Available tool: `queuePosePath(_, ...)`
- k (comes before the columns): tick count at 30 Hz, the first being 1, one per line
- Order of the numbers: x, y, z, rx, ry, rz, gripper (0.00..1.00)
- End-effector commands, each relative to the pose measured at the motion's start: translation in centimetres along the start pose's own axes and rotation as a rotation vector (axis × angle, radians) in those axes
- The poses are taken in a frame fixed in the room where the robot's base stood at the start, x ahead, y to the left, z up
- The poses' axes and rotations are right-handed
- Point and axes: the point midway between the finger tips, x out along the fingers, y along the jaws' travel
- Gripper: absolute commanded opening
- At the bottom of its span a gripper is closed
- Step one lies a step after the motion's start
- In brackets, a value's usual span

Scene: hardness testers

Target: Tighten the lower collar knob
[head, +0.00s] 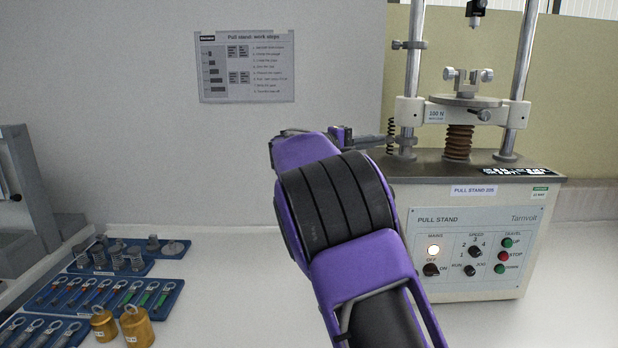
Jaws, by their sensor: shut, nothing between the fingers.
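The pull stand (470,235) stands at the right, with two upright steel columns. The lower collar (406,141) sits on the left column just above the base, beside a dark spring. My gripper (382,140) reaches in from the left at the height of this collar. Its fingers are shut and point right, their tips close to the collar's left side. I cannot make out the lower collar knob; it may be hidden at the fingertips. Whether the fingers touch it cannot be told. The upper collar (409,45) is higher on the same column, with a small knob on its left.
The crosshead (410,112) and round table (466,100) are just above and right of my gripper. Blue trays (165,262) of springs and hooks and brass weights (136,326) lie at left. A printed sheet (245,66) hangs on the wall.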

Motion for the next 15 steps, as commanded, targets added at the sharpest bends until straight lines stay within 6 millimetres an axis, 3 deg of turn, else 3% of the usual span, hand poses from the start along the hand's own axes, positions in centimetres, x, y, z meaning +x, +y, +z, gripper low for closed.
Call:
queuePosePath(9,-3.3,0.1,-1.8,-0.001,0.000,0.000,0.00)
queuePosePath(15,-3.6,0.0,-2.0,0.000,-0.001,0.000,0.00)
